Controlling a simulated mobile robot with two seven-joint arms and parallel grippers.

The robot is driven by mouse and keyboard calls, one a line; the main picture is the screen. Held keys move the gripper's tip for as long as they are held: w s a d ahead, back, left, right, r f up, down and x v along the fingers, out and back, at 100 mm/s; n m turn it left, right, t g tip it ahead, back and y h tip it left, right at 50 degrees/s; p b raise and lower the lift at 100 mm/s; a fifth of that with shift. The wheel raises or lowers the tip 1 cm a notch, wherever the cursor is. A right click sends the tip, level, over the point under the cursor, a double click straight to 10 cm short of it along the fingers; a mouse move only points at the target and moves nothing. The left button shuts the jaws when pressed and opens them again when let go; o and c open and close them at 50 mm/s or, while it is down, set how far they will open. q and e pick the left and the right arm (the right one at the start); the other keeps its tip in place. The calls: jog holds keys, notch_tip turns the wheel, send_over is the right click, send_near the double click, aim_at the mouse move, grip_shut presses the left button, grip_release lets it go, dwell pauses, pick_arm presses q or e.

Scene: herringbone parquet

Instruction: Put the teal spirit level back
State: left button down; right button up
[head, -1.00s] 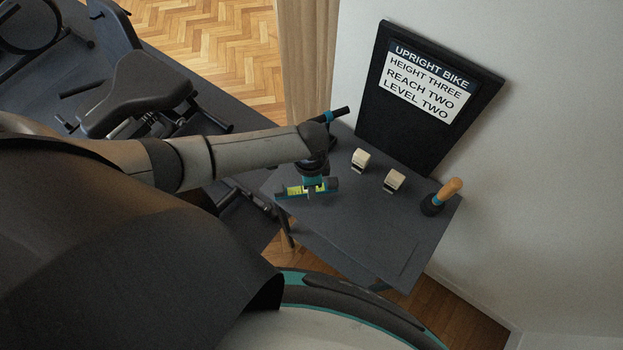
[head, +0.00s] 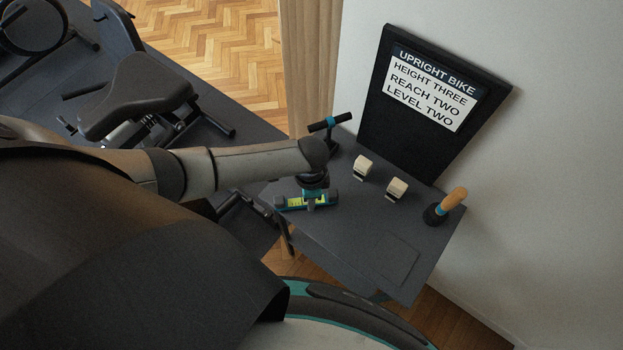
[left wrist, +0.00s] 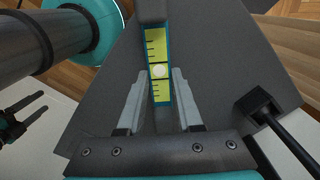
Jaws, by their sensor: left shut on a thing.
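The teal spirit level (head: 288,203) has a yellow-green window and dark ends. My left gripper (head: 311,201) is shut on it from above, near its middle, over the left part of the dark table (head: 350,236). In the left wrist view the level (left wrist: 157,45) runs lengthwise between the two fingers of my left gripper (left wrist: 158,80), with a pale round spot in its window. I cannot tell whether the level touches the table top. My right gripper is not in view.
A T-handled tool (head: 331,123) stands at the table's back left corner. Two cream blocks (head: 362,167) (head: 396,189) and a wooden-handled tool (head: 453,198) in a dark holder stand along the back. A black sign board (head: 435,95) leans behind. The table's front right is clear, with a faint rectangular outline.

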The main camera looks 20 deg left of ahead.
pick_arm(q)
jog(key=shift+f, duration=0.35)
dwell(0.3)
jog(key=shift+c, duration=0.9)
grip_release()
jog(key=shift+r, duration=0.15)
notch_tip(320, 180, up, 10)
jog(key=p, duration=1)
jog(key=shift+p, duration=0.3)
notch_tip(320, 180, up, 15)
dwell(0.4)
jog(key=shift+d, duration=0.15)
dwell(0.4)
